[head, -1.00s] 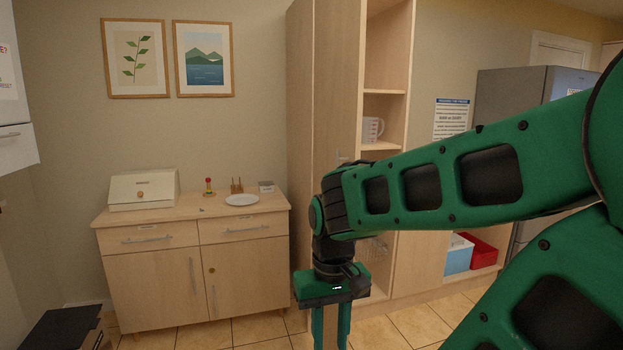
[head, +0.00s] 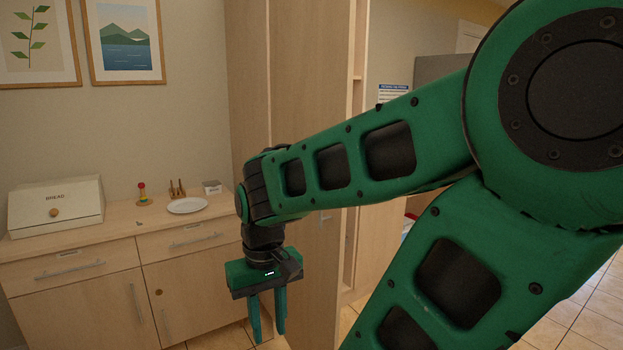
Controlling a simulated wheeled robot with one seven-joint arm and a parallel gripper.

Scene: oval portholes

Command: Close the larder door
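The larder is the tall pale wood cabinet right of the sideboard. Its tall door (head: 305,90) stands open, its broad face in view, with a strip of the open shelf bay (head: 355,150) showing past its right edge. My arm hides the middle of the door.
A wooden sideboard (head: 85,250) with a bread box (head: 55,208), a plate (head: 187,206) and small items stands at the left. A grey fridge (head: 430,75) stands behind my arm. Tiled floor (head: 575,305) shows at the lower right.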

